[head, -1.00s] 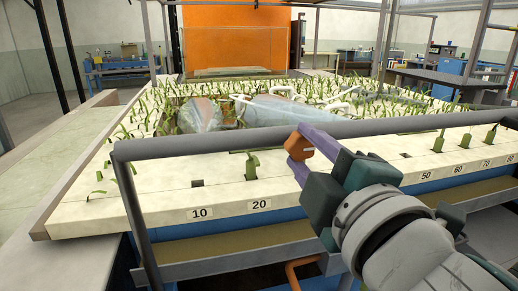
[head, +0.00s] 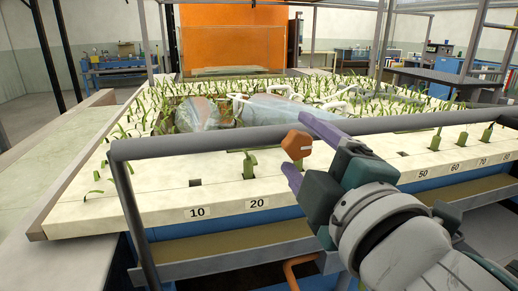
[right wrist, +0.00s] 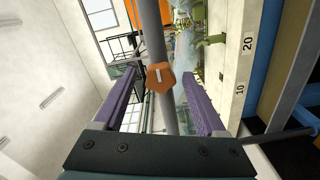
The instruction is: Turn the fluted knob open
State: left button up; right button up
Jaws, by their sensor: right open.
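The orange fluted knob (head: 297,145) is by the grey rail at the front of the flume and has a short white mark on its face. My right gripper (head: 294,141) is open, one purple finger above the knob and one below it in the head view. In the right wrist view the knob (right wrist: 159,78) shows between the tips of the open fingers (right wrist: 159,75), with a gap on each side. I cannot tell how deep it sits between them. My left gripper is not in view.
The grey rail (head: 215,143) runs across in front of the pale flume bed (head: 120,200), close to the right gripper. Green plants and clear bulky shapes (head: 270,110) fill the bed. An orange panel (head: 230,40) stands behind. Free air lies left of the gripper.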

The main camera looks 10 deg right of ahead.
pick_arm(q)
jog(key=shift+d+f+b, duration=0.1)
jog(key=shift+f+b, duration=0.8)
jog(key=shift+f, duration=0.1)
pick_arm(e)
jog(key=s, duration=1)
jog(key=shift+d, duration=0.15)
